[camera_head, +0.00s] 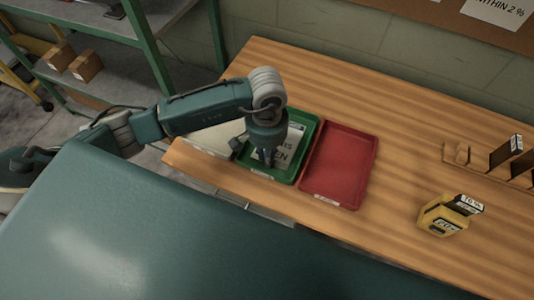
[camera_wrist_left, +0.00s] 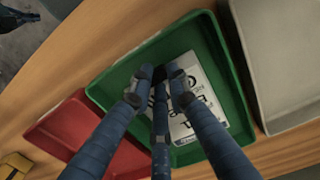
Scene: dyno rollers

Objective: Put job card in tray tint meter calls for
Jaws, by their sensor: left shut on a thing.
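The job card (camera_head: 285,155), white with large dark print, is at the green tray (camera_head: 311,128) in the head view. My left gripper (camera_head: 268,160) points down over this tray, its fingers closed on the card. In the left wrist view the card (camera_wrist_left: 205,100) shows between and beyond the fingers (camera_wrist_left: 160,76), within the green tray's outline (camera_wrist_left: 236,92). I cannot tell whether the card touches the tray floor. The yellow tint meter (camera_head: 440,219) stands on the bench at right, with a "70 %" label on top. My right gripper is not in view.
The empty red tray (camera_head: 340,165) lies right of the green one, and a pale grey tray (camera_head: 212,143) lies left, partly behind my arm. A wooden rack (camera_head: 490,172) with dark plates stands far right. Bare bench lies between red tray and meter.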

